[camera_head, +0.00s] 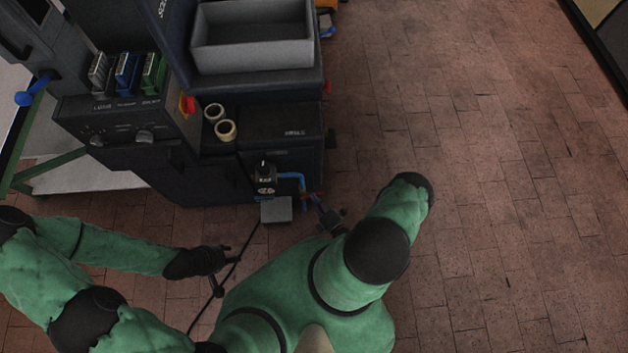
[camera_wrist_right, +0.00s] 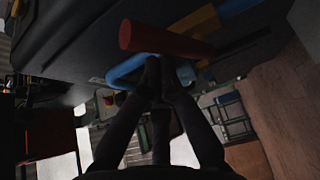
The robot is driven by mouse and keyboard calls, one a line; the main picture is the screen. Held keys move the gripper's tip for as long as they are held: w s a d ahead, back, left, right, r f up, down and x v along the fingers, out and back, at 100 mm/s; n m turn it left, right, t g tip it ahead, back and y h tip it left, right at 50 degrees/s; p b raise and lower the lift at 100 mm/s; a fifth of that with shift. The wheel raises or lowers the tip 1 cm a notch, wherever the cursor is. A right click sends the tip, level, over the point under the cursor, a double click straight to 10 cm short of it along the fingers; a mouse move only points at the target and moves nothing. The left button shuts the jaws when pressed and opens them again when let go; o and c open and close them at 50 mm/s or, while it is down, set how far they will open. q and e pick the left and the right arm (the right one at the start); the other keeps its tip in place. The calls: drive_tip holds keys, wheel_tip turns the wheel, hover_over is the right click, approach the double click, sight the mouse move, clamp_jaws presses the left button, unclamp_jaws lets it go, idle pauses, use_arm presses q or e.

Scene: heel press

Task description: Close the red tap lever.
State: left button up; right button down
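The red tap lever (camera_head: 312,195) is small in the head view, beside the blue pipe (camera_head: 293,176) at the machine's lower front. In the right wrist view a red bar (camera_wrist_right: 165,39), which looks like the lever, lies across the top, with a bent blue pipe (camera_wrist_right: 125,72) below it. My right gripper (camera_head: 322,207) is close to the lever. My left gripper (camera_head: 231,273) is open and empty, low at the left, away from the tap.
The dark machine (camera_head: 285,125) stands behind the tap, with a grey bin (camera_head: 250,57) and two pale rolls on it. A grey foot pedal (camera_head: 276,210) sits on the floor left of the tap. A black cable (camera_head: 235,267) runs near my left gripper. The brick floor (camera_head: 500,200) to the right is clear.

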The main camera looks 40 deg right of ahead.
use_arm(q)
drive_tip(key=shift+f+b, duration=0.35)
drive_tip(key=shift+f, duration=0.15)
use_arm(e)
drive_tip(key=shift+s+d+f+m+t+h, duration=0.1)
drive_tip(key=shift+d+f+m+t, duration=0.1)
drive_tip(key=shift+f+m+t, duration=0.35)
drive_tip(key=shift+s+d+f+m+t+h, duration=0.1)
drive_tip(key=shift+s+d+f+m+t, duration=0.15)
drive_tip(key=shift+m, duration=0.6)
drive_tip(key=shift+d+f+m+t+h, duration=0.15)
drive_tip(key=shift+f+m+t, duration=0.25)
drive_tip(key=shift+m, duration=0.3)
drive_tip(key=shift+f, duration=0.15)
